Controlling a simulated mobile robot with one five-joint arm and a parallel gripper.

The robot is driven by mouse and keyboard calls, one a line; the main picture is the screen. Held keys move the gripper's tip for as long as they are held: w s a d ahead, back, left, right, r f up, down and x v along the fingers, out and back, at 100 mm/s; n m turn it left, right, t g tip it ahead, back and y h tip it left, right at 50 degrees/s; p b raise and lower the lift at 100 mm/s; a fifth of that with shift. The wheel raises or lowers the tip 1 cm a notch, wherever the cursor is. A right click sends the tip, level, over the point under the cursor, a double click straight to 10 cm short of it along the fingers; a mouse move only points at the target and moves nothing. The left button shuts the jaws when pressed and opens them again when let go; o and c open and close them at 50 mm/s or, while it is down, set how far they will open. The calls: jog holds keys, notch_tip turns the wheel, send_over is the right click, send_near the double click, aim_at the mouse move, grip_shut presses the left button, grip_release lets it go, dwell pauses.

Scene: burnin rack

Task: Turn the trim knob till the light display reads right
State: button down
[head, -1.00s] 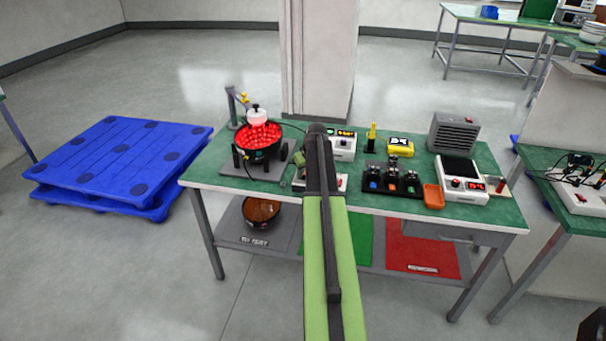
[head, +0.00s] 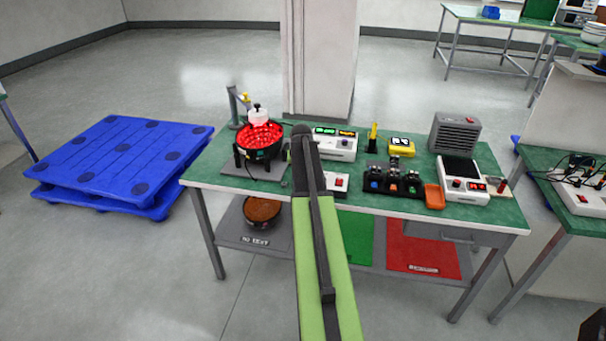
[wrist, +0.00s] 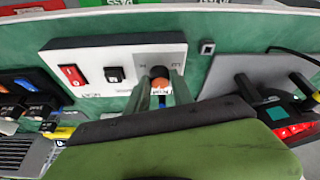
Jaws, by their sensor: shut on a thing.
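The trim knob (wrist: 158,71) shows in the wrist view as a dark round cap on a white control box (wrist: 120,60), with an orange patch beside it. My gripper (wrist: 161,88) has its two fingers on either side of this knob and is shut on it. In the head view my arm covers the knob and the fingers; only the right part of the box, with a red switch (head: 339,182), shows. Behind it, a white display unit (head: 335,150) has lit green digits (head: 324,130) and a smaller yellow readout (head: 347,133); the digits are too small to read.
A black bowl feeder glowing red (head: 259,135) stands close left of my arm. To the right are a black fixture with coloured buttons (head: 393,181), an orange tray (head: 434,197) and a white scale-like unit (head: 463,183). A grey heater-like box (head: 454,132) stands behind.

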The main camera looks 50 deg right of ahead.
jog(key=shift+s+d, duration=0.1)
jog(key=shift+d, duration=0.15)
jog(key=c, duration=1.1)
grip_release()
jog(key=shift+a, duration=0.1)
jog(key=shift+r, duration=0.1)
jog(key=p+v, duration=1.6)
jog(key=v, duration=0.1)
jog(key=shift+a+r, duration=0.1)
jog(key=shift+a, duration=0.05)
